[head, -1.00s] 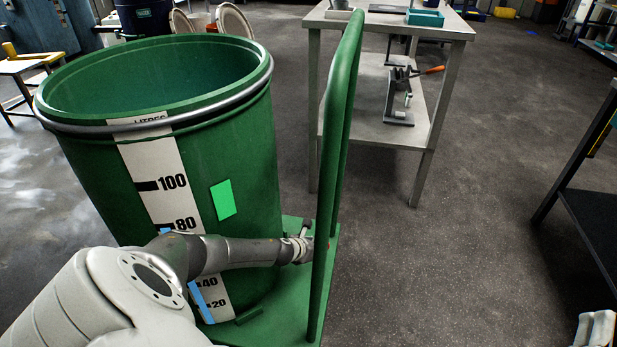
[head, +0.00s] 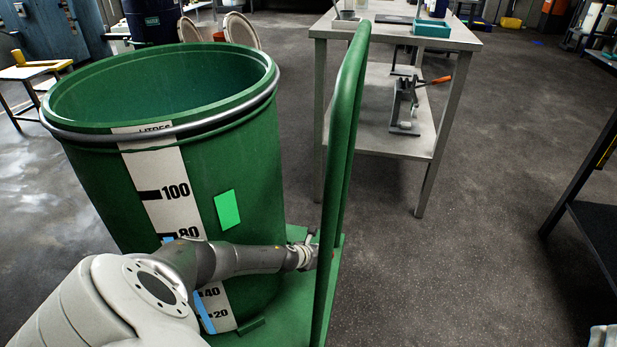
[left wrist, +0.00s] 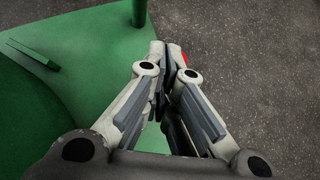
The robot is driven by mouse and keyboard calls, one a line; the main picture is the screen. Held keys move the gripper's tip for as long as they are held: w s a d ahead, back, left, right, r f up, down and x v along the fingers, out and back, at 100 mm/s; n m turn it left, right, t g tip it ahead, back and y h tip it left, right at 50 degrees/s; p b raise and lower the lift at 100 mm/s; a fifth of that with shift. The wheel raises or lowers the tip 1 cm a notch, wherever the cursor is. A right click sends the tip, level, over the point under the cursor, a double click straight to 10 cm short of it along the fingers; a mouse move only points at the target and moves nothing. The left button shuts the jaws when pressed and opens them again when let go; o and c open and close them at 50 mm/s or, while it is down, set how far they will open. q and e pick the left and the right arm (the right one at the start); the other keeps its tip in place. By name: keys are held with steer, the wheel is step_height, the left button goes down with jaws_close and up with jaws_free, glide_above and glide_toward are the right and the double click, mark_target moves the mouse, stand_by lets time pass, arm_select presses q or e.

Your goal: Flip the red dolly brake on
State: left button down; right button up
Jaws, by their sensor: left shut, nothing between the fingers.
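The green dolly (head: 275,325) carries the green drum (head: 240,170) and has an upright green push handle (head: 345,120). My left arm reaches across the front of the drum. My left gripper (left wrist: 166,50) is shut and empty at the dolly's edge in the left wrist view, and the handle mostly hides it in the head view. A small piece of the red brake (left wrist: 184,61) shows just right of the fingertips in the left wrist view. The rest of it is hidden behind the finger, so I cannot tell its position or whether they touch. My right gripper is not in view.
A grey two-level table (head: 385,145) stands behind the handle, with a teal tray (head: 432,28) on top and an orange-handled tool (head: 405,105) below. A dark shelf (head: 590,225) stands at the right. The floor (head: 480,260) between them is clear.

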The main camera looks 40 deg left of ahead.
arm_select(q)
steer(key=v, duration=1.2)
stand_by(0.3)
stand_by(0.5)
